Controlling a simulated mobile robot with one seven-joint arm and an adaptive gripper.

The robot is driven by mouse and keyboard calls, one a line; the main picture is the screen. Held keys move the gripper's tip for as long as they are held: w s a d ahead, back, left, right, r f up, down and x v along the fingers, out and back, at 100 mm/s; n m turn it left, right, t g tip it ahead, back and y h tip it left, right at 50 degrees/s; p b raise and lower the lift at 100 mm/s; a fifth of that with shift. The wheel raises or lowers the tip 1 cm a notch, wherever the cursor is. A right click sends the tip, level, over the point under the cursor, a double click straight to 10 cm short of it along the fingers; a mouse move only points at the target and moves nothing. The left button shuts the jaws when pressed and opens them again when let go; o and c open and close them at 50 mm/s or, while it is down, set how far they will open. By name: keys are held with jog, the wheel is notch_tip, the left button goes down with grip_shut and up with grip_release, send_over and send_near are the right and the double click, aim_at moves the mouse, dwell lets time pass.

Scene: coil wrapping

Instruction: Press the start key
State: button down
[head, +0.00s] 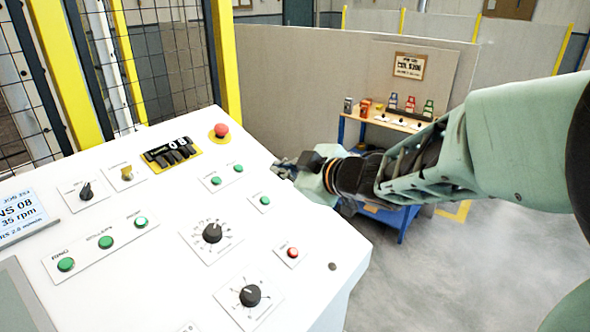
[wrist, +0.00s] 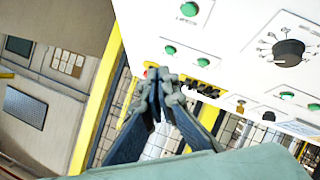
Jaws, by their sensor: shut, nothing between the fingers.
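The white slanted control panel (head: 165,270) has several green keys, and their labels are too small to read. A single green key (head: 264,200) is on its own plate near the panel's right edge, with a red key (head: 292,253) below it. I cannot tell which key is start. In the wrist view a green key (wrist: 190,9) is at the top, and another green key (wrist: 170,50) is just above my fingertips. My gripper (head: 282,168) is shut and empty by the panel's upper right edge. It also shows in the wrist view (wrist: 162,78), apart from that upper key.
Black knobs (head: 212,233) are on the lower panel. A yellow-posted mesh fence (head: 150,65) stands behind. A bench (head: 385,119) stands beyond my arm.

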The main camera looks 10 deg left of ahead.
aim_at(265, 200)
jog(key=shift+w+a+f+b, duration=0.3)
jog(key=shift+a+f+b, duration=0.2)
jog(key=shift+f+b, duration=0.8)
jog(key=shift+w+a+f+b, duration=0.25)
jog(key=shift+a+f+b, duration=0.25)
jog(key=shift+f+b, duration=0.7)
jog(key=shift+w+a+f+b, duration=0.3)
jog(key=shift+a+f+b, duration=0.2)
jog(key=shift+f+b, duration=0.8)
jog(key=shift+f, duration=0.15)
jog(key=shift+w+a+f, duration=0.1)
jog(key=shift+f, duration=0.15)
